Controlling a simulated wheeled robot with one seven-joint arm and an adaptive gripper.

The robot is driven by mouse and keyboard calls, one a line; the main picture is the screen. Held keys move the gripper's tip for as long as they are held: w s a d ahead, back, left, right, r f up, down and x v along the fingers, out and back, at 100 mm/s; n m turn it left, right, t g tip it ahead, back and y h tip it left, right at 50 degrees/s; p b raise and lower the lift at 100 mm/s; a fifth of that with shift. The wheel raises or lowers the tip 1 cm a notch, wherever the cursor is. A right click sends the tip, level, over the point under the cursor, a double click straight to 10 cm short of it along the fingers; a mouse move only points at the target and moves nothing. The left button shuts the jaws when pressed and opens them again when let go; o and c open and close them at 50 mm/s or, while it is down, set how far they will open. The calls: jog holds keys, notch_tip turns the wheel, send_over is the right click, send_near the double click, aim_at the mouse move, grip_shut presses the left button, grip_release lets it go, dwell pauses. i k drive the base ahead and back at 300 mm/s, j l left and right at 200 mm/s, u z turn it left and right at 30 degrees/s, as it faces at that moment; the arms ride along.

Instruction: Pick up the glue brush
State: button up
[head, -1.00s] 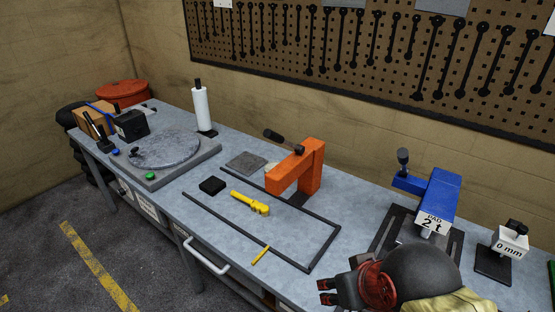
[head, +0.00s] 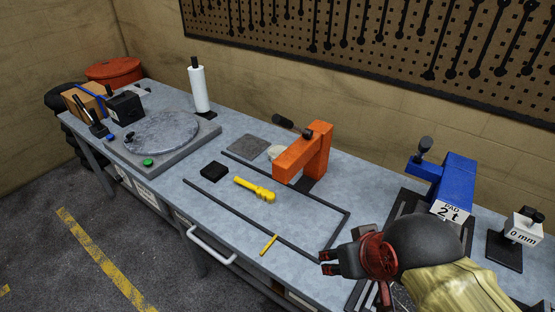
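No object is clearly recognisable as a glue brush. A yellow tool (head: 255,189) with a thicker right end lies inside the dark frame outline on the bench. A small thin yellow stick (head: 268,244) lies across the outline's front bar. A dark upright item (head: 97,124) stands at the bench's far left, too small to make out. My gripper (head: 327,263) is over the bench's front right, to the right of the yellow stick and apart from it.
An orange clamp-like stand (head: 302,157) rises behind the yellow tool. A blue press (head: 456,185) marked "2 t" and a gauge (head: 522,228) stand at right. A round turntable (head: 162,132) and a white roll (head: 198,88) are at left. A black block (head: 214,171) lies beside the yellow tool.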

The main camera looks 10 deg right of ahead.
aim_at(262, 193)
jog(key=i+j, duration=0.35)
jog(key=j, duration=0.15)
jog(key=i+j, duration=0.3)
jog(key=j, duration=0.2)
jog(key=i+j, duration=0.15)
jog(key=i, duration=0.2)
